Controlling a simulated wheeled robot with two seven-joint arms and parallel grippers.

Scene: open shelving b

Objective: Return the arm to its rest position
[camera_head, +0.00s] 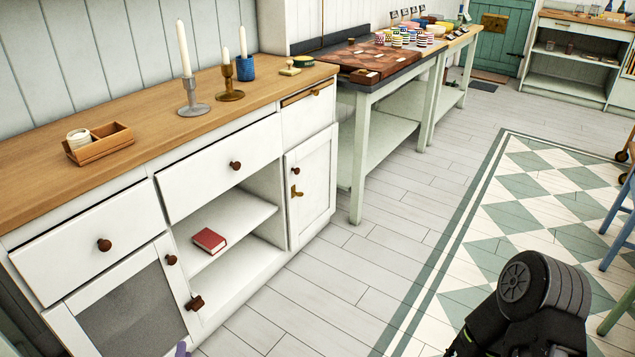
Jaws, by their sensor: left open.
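My left gripper (183,349) barely shows at the bottom edge, as a small purple tip in front of the cabinet's lower part. It is open, and nothing shows held at the visible tip. The rest of it is cut off by the frame. A black link of my right arm (535,305) rises at the lower right, over the tiled floor. My right gripper is out of view.
A white cabinet (70,245) with a wooden top fills the left. A red book (209,240) lies on its open shelf. Candlesticks (193,108) and a wooden tray (100,146) stand on top. A table (356,155) stands beyond. The middle floor is clear; blue stool legs (620,215) show right.

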